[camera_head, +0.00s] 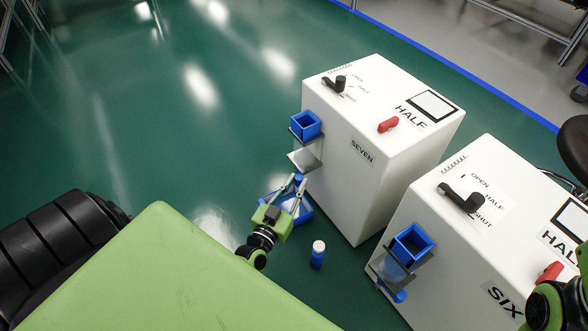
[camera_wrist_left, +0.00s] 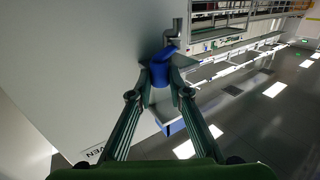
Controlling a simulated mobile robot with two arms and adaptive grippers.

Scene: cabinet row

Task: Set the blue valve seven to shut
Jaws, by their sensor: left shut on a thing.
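The white cabinet marked SEVEN (camera_head: 363,190) stands mid-view. My left gripper (camera_head: 299,184) is at its left side, below a blue open-topped box (camera_head: 305,125) on a bracket. The gripper is shut on the blue valve (camera_head: 298,179), of which only a small part shows in the head view. In the left wrist view the blue valve (camera_wrist_left: 160,70) lies between the fingertips, with a grey pipe (camera_wrist_left: 173,32) beyond it. The valve's exact angle cannot be told. My right gripper is out of view; only a piece of that arm shows at the lower right.
Cabinet SIX (camera_head: 450,240) stands to the right with its own blue box (camera_head: 411,244). A black lever (camera_head: 336,83), a red knob (camera_head: 388,125) and a HALF sign are on cabinet SEVEN's top. A blue bottle with a white cap (camera_head: 318,256) stands on the floor. Green floor at left is clear.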

